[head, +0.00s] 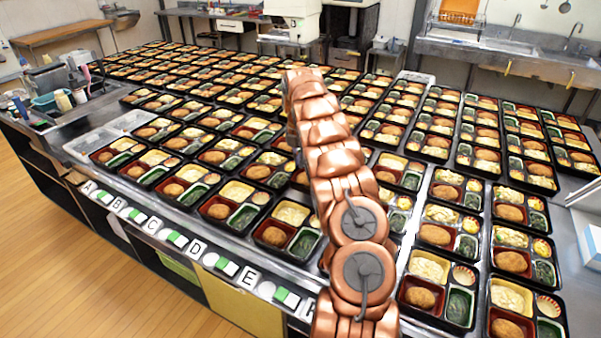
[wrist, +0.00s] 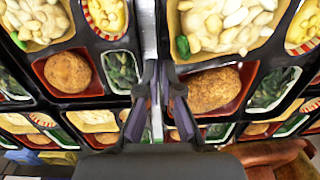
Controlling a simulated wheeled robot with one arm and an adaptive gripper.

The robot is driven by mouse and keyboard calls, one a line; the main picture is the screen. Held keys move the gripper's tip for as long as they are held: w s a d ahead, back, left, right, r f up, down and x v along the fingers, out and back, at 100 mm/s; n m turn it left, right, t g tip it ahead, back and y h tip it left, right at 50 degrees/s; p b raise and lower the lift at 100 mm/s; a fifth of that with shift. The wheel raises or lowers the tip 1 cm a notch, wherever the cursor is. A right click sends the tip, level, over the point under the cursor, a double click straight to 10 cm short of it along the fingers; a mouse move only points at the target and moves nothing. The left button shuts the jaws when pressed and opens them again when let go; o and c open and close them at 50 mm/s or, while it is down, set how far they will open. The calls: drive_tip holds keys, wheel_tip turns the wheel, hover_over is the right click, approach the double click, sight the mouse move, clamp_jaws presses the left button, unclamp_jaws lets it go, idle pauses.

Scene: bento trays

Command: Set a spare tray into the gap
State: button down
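Black bento trays with croquette, greens and other food fill the table in columns in the head view. In the wrist view my gripper (wrist: 160,70) has its two fingers close together, one on each side of the near-left rim of a filled tray (wrist: 162,30). That tray looks slightly larger than the filled tray (wrist: 144,75) to its left, so it seems nearer the camera. Whether it is clear of the table I cannot tell. In the head view my arm hides my gripper and the trays around it. I cannot pick out the gap with certainty.
The steel table (head: 413,237) shows as narrow strips between tray columns. Pale, empty-looking places (head: 100,137) lie at its front left corner, and another (head: 415,77) at the back. Lettered markers (head: 155,226) line the front edge. A sink counter (head: 520,60) stands behind.

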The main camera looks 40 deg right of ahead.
sight(300, 173)
drive_tip(key=shift+f+p, duration=0.85)
drive_tip(key=shift+f, duration=1.8)
drive_tip(key=shift+f, duration=0.1)
drive_tip(key=c, duration=1.6)
unclamp_jaws()
wheel_tip(300, 173, up, 12)
drive_tip(key=b, duration=0.2)
drive_tip(key=shift+w+b, duration=0.2)
drive_tip(key=shift+b, duration=0.15)
